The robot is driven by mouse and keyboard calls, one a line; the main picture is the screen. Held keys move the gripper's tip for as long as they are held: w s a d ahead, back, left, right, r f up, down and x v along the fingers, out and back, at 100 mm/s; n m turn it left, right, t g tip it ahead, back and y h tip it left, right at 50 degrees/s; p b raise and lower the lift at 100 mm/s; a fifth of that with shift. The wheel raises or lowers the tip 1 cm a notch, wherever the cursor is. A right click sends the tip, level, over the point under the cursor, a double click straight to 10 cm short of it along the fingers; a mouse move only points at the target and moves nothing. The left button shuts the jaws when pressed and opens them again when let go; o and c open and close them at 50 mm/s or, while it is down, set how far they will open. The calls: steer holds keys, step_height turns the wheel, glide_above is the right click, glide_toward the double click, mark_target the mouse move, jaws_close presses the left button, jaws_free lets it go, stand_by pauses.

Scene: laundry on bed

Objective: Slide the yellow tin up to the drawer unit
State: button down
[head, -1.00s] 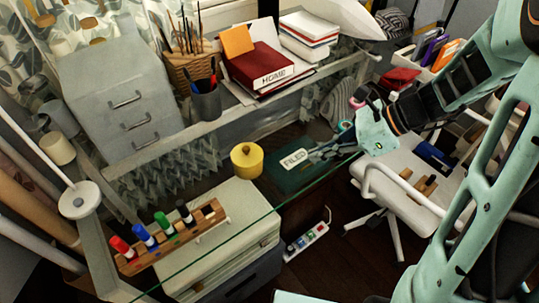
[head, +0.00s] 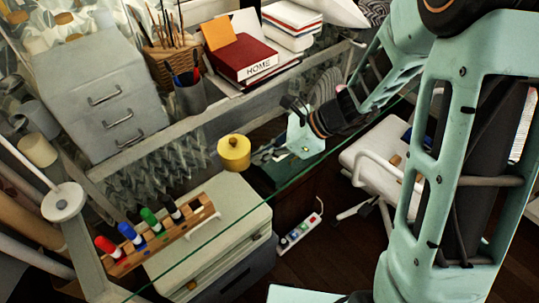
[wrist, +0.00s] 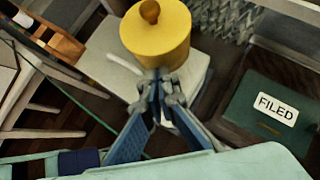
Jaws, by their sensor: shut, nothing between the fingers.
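The yellow tin (head: 234,153), round with a knobbed lid, stands upright on the glass desktop. It also shows at the top of the wrist view (wrist: 155,40). The drawer unit (head: 100,88) is grey with three handled drawers and stands at the back left, with a clear gap between it and the tin. My gripper (head: 257,154) is shut and empty, just right of the tin at its side. In the wrist view its fingertips (wrist: 160,76) meet the tin's lower side; I cannot tell whether they touch it.
A wooden marker rack (head: 165,236) lies in front of the tin. A pen cup (head: 189,97) and red book (head: 243,60) stand at the back. A green box labelled FILED (wrist: 265,112) and a pale cabinet (head: 208,250) show below the glass.

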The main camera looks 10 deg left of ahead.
steer(key=a, duration=1.4)
steer(key=s+a, duration=0.1)
steer(key=a, duration=0.6)
steer(key=shift+a+p, duration=0.1)
steer(key=shift+p, duration=0.25)
